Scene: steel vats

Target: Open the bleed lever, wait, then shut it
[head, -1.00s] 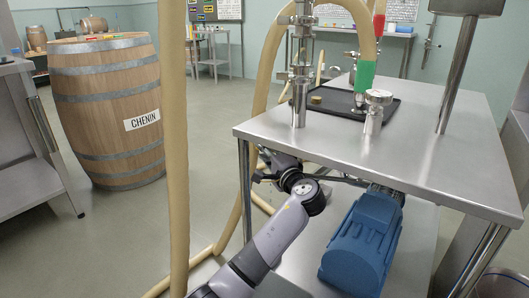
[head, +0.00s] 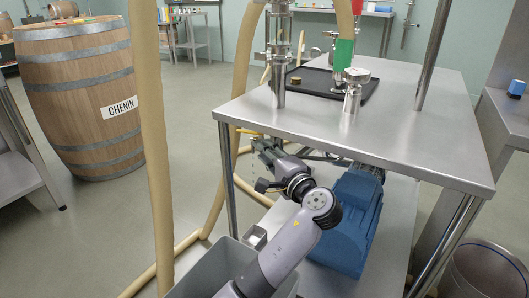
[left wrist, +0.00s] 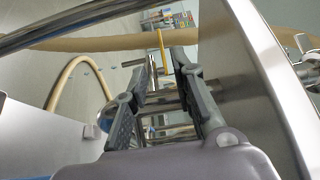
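A thin yellow lever (head: 250,132), which looks like the bleed lever, shows just beyond the table's front left leg. It also shows in the left wrist view (left wrist: 161,50), as a yellow bar ahead of my fingertips. My left gripper (head: 258,148) is low under the table's left edge, close to the lever. In the left wrist view my left gripper (left wrist: 166,62) has its two fingers apart with a gap between them. The lever lines up with this gap; I cannot tell whether it touches a finger. My right gripper is not in view.
The steel table (head: 400,130) overhangs my left arm, with its leg (head: 228,180) beside the gripper. Tan hoses (head: 155,150) hang at the left. A blue motor (head: 345,225) sits on the lower shelf. A grey bin (head: 205,272) stands below my arm. A barrel (head: 75,95) stands left.

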